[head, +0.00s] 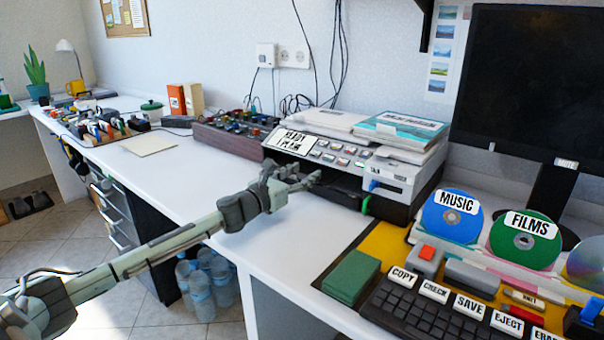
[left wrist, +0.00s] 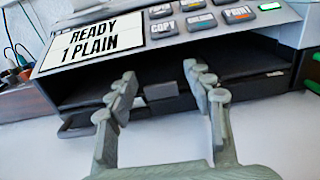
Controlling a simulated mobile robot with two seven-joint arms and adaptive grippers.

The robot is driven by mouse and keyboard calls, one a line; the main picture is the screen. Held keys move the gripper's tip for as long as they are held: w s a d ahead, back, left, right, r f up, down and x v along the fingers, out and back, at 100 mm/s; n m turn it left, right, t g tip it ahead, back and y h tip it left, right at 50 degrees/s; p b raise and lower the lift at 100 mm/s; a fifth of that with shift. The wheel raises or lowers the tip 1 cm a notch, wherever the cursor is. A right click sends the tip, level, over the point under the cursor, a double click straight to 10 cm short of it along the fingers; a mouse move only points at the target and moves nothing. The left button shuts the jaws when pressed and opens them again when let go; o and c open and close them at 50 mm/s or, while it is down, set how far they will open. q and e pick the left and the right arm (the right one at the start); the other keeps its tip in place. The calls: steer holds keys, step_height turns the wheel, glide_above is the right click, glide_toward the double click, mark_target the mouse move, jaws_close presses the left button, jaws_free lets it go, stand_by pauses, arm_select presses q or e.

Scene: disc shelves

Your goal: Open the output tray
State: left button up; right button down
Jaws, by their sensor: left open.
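The printer (head: 395,180) stands on the white desk against the wall, with a dark opening low in its front. Its display (left wrist: 92,42) reads "READY 1 PLAIN" in the left wrist view. Inside and under the opening are dark tray parts (left wrist: 165,105); a dark front edge sits low, close to the desk. I cannot tell for sure which part is the output tray. My left gripper (head: 303,178) is in front of the opening. In the left wrist view its fingers (left wrist: 160,74) are apart with nothing between them, on either side of a small dark tab (left wrist: 160,91). My right gripper is out of view.
A box of knobs (head: 232,134) stands left of the printer. To its right are a keyboard (head: 425,312), a green block (head: 351,277), the MUSIC disc (head: 452,216) and the FILMS disc (head: 525,240). The desk (head: 290,240) before the printer is clear.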

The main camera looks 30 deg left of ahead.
arm_select(q)
jaws_close()
stand_by(0.3)
stand_by(0.3)
